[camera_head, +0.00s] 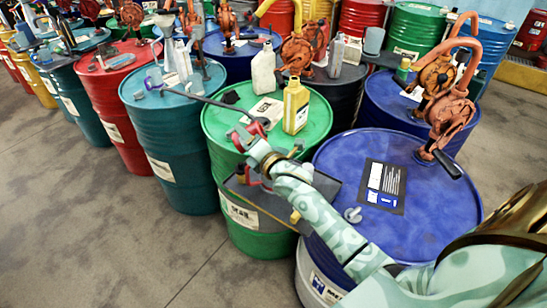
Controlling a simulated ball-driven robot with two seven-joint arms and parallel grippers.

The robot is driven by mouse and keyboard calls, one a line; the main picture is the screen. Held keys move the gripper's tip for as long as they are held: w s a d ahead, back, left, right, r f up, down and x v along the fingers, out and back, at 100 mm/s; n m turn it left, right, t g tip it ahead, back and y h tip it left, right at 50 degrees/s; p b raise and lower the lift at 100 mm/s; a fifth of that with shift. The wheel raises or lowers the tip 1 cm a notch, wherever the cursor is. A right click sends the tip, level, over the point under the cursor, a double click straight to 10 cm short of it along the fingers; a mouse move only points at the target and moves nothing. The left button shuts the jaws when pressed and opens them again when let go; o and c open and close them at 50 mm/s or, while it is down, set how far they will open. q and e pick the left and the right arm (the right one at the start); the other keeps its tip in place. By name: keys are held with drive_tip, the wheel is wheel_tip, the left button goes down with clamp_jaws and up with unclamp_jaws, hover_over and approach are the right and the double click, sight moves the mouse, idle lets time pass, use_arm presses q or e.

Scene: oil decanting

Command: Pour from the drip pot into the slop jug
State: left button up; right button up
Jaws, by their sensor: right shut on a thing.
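My right arm reaches in from the lower right, and its gripper (246,135) is over the front of the green drum's top, shut. A long dark rod (207,100) runs from the gripper up and left to the teal drum. At its far end is a small blue cup-like vessel (153,78), which looks like the drip pot. Whether rod and vessel are one piece is hard to tell. A grey jug-like container (182,60) stands just right of it, perhaps the slop jug. Contents do not show. My left gripper is not in view.
A yellow oil bottle (296,106) and a pale can (263,70) stand on the green drum (222,122). The blue drum (440,208) carries a label and an orange hand pump (449,112). More drums and pumps crowd behind. The floor (80,220) is clear at lower left.

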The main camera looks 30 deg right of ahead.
sight(258, 130)
drive_tip(key=shift+f+m+b, duration=0.2)
drive_tip(key=shift+m+b, duration=0.2)
drive_tip(key=shift+b, duration=0.15)
drive_tip(key=shift+f+m+t+b, duration=0.15)
drive_tip(key=shift+m+t+b, duration=0.15)
drive_tip(key=shift+b, duration=0.2)
drive_tip(key=shift+s+d+r+m+t, duration=0.25)
drive_tip(key=shift+d+r+m+t, duration=0.25)
drive_tip(key=shift+m, duration=0.3)
drive_tip(key=shift+s+d+r+m+t+h, duration=0.1)
drive_tip(key=shift+r+m+t+h, duration=0.15)
drive_tip(key=shift+m, duration=0.5)
drive_tip(key=shift+w+d+r+m+t+h, duration=0.1)
drive_tip(key=shift+r+m+t+h, duration=0.2)
drive_tip(key=shift+m, duration=0.5)
drive_tip(key=shift+s+d+r+m+t+h, duration=0.1)
drive_tip(key=shift+m+h, duration=0.25)
drive_tip(key=shift+m, duration=0.4)
idle(0.8)
drive_tip(key=shift+s+d+r+m+t+h+b, duration=0.1)
drive_tip(key=shift+r+m+t+h+b, duration=0.05)
drive_tip(key=shift+m, duration=0.35)
drive_tip(key=shift+d+r+m+t+h+b, duration=0.1)
drive_tip(key=shift+m+h+b, duration=0.05)
drive_tip(key=shift+m, duration=0.35)
drive_tip(key=shift+d+r+m, duration=0.15)
drive_tip(key=shift+r+m, duration=0.05)
drive_tip(key=shift+m, duration=0.5)
